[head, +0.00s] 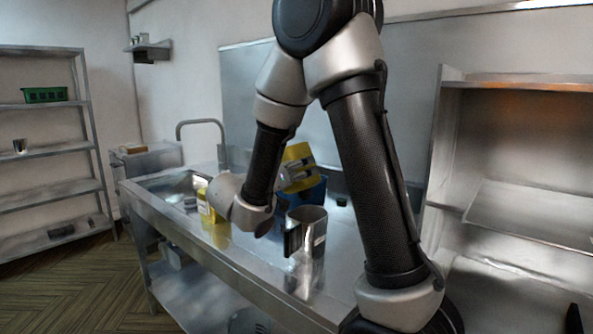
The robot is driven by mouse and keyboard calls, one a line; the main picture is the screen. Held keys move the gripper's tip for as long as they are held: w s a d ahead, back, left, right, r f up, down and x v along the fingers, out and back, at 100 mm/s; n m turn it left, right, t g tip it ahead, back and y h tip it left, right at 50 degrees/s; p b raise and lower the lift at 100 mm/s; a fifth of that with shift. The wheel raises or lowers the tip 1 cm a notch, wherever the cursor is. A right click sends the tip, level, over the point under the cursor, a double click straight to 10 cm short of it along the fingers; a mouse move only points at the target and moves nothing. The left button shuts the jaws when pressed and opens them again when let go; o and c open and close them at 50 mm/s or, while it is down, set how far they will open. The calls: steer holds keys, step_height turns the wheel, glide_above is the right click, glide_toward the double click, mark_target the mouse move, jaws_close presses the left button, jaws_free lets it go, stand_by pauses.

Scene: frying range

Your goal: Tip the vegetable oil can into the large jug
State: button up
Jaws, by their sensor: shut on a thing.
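My gripper (297,176) is shut on a yellow can (298,152), which I take for the vegetable oil can. The can is tilted and held above the counter, partly hidden by the gripper; its opening cannot be made out. A tall shiny metal jug (308,242) with a dark handle on its left stands upright on the counter, nearer to the camera than the can. The can is apart from this jug. No flow of oil is visible.
A blue container (312,193) stands behind the jug, below the can. A yellow bottle (207,207) with a pale label stands by the sink (178,187). A small dark object (342,201) lies on the steel counter (243,248). Shelving (447,150) stands at right.

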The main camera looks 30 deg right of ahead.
mark_target(297, 148)
steer(key=shift+r, duration=2.55)
steer(key=n, duration=0.4)
steer(key=shift+r+n, duration=0.3)
steer(key=shift+r, duration=0.05)
steer(key=n, duration=0.3)
steer(key=shift+r, duration=0.3)
steer(key=n, duration=0.3)
steer(key=r+n, duration=0.1)
steer(key=n, duration=0.5)
steer(key=r+n, duration=0.1)
steer(key=n, duration=0.2)
steer(key=shift+n, duration=0.3)
steer(key=n, duration=0.3)
steer(key=shift+r, duration=0.25)
steer(key=n, duration=0.3)
steer(key=shift+r+n, duration=0.25)
steer(key=shift+n, duration=0.15)
steer(key=n, duration=0.4)
steer(key=shift+r, duration=0.3)
